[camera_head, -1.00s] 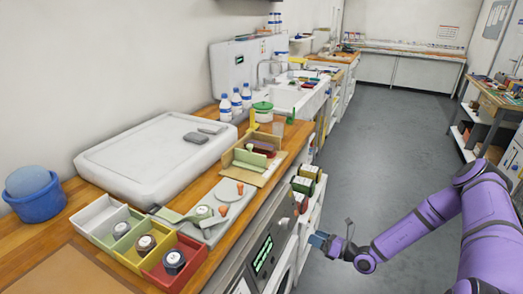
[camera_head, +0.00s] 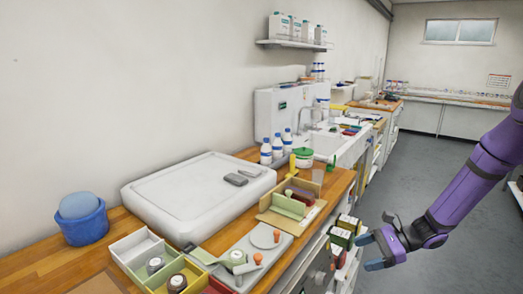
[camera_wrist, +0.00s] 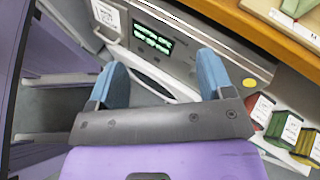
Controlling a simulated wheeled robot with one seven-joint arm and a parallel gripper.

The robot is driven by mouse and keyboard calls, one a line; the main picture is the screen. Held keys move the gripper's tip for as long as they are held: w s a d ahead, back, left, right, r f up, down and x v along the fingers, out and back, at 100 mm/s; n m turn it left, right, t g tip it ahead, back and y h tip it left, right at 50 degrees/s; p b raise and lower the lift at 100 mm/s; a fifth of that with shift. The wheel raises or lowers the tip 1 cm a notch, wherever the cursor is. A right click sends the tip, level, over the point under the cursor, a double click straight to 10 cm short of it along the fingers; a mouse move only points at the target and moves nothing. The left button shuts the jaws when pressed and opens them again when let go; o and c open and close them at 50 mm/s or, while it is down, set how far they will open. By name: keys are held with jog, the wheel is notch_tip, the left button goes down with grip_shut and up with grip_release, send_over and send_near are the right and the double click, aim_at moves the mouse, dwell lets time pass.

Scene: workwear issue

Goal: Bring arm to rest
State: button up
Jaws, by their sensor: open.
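My gripper (camera_head: 380,243) is at the end of my purple arm, to the right of the wooden counter and in front of the cabinet fronts. Its blue-tipped fingers stand apart with nothing between them. In the wrist view my gripper (camera_wrist: 162,85) also shows open and empty. Beyond the fingers there is a grey appliance front with a green-lit display (camera_wrist: 152,40) and a pale handle.
The wooden counter (camera_head: 37,264) holds a white tray-like block (camera_head: 165,185), a blue tub (camera_head: 82,220), coloured bins (camera_head: 135,247) and a grey board (camera_head: 245,250). Small labelled boxes (camera_head: 342,236) sit at the counter's side near my gripper. Grey floor (camera_head: 440,270) lies open to the right.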

jog(key=s+a+r+n+g+h, duration=0.1)
jog(key=s+r+n+h, duration=0.4)
jog(key=r, duration=0.6)
jog(key=s+a+r+n+h, duration=0.1)
jog(key=s+r+n+h, duration=0.2)
jog(key=s+r+n, duration=0.5)
jog(key=s+d+r+n+t+h, duration=0.2)
jog(key=s+r+t+h, duration=0.3)
jog(key=s+r, duration=0.9)
jog(key=shift+d+n, duration=0.3)
jog(key=shift+n, duration=0.4)
jog(key=shift+f, duration=0.1)
